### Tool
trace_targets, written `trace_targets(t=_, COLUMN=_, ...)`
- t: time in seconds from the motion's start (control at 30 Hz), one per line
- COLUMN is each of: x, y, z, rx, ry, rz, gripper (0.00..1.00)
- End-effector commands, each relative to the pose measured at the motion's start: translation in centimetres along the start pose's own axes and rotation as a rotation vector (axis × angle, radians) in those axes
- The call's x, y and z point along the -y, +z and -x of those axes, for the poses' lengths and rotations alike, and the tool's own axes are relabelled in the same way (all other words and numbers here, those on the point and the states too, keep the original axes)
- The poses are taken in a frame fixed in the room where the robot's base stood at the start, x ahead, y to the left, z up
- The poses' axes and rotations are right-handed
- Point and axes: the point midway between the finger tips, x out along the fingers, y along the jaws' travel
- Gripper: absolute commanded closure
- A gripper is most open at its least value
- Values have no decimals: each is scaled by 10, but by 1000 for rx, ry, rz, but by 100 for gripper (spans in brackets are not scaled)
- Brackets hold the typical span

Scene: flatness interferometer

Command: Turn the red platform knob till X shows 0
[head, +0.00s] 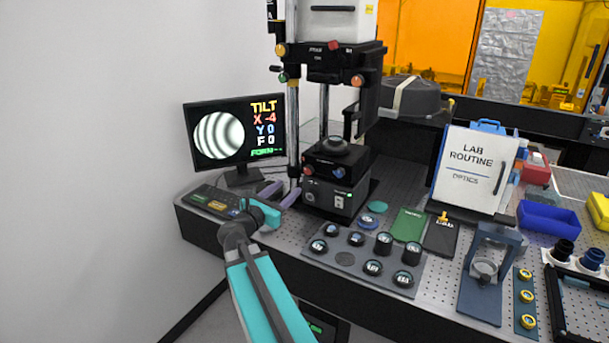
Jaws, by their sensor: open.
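The monitor (234,132) shows round curved fringes and the readings TILT, X -4, Y 0 and F 0. The interferometer's dark platform (336,161) stands right of it, with a round stage on top. Small knobs sit on the platform's front, and a reddish one (338,172) shows there; its exact shape is too small to tell. My gripper (289,188) is open, with two pale purple fingers left of the instrument's base. It appears empty and apart from the knob, lower and to its left.
A red knob (334,45) and other coloured knobs sit on the upper head. A keypad (214,201) lies left of my gripper. A tray (316,254) of several round optics is in front of the instrument. A white binder (474,168) stands to the right.

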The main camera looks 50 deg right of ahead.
Motion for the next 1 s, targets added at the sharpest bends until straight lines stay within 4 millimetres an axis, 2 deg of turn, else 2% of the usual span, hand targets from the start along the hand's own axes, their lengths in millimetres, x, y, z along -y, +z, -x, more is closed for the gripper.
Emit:
trace_targets(t=0.6, x=1, y=2, z=-79, rx=0, ry=-4, rz=0, gripper=54)
trace_targets(t=1.0, x=2, y=1, z=-122, rx=0, ry=-5, rz=0, gripper=54)
